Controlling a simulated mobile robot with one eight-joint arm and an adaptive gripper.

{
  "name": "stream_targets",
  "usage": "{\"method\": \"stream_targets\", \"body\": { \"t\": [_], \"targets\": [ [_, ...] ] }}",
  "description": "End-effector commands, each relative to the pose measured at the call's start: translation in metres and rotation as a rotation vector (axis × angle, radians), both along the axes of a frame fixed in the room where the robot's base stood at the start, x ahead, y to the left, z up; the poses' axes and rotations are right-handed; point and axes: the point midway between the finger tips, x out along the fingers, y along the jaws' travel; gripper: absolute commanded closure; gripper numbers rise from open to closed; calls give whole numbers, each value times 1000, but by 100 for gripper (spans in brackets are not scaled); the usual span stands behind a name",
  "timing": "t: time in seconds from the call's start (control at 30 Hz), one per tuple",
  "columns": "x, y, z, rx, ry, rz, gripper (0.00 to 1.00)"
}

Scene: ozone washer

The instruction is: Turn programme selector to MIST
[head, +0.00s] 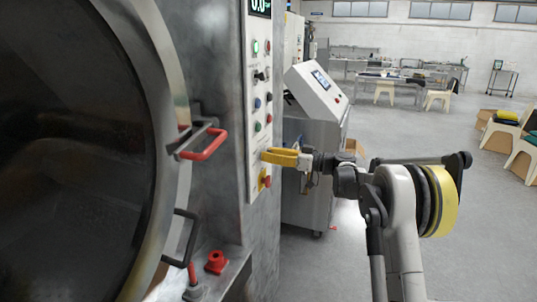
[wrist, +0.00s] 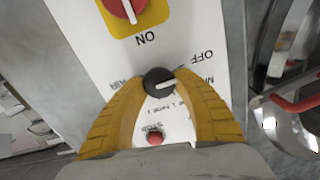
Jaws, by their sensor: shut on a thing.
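The programme selector is a black round knob (wrist: 157,80) with a white pointer line, on the white control panel (head: 258,90). My gripper (wrist: 161,77) is shut on the knob, one yellow fingertip on each side. In the wrist view, which shows the panel upside down, the pointer points right and slightly up. A label beginning with "M" is at the right, partly covered by a finger. "OFF" is above right and "AIR" at the left. In the head view my gripper (head: 270,155) is at the lower panel and hides the knob.
A red-on-yellow switch (wrist: 125,8) marked ON sits close to the knob, below my gripper in the head view (head: 264,180). A red button (wrist: 154,138) is on its other side. A red door handle (head: 203,146) juts out at the left. Open floor lies right.

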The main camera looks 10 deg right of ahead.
Motion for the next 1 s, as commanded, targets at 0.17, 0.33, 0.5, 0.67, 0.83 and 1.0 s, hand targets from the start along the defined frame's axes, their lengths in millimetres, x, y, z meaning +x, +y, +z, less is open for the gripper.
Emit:
{"method": "stream_targets", "body": {
  "t": [0.17,0.33,0.5,0.67,0.83,1.0],
  "targets": [
    [0,0,1,75,114,0,96],
    [1,-1,0,151,228,0,96],
    [1,-1,0,216,325,0,96],
    [1,-1,-1,262,394,0,96],
    [1,-1,-1,293,440,0,96],
    [1,-1,-2,305,459,0,96]
  ]
}}
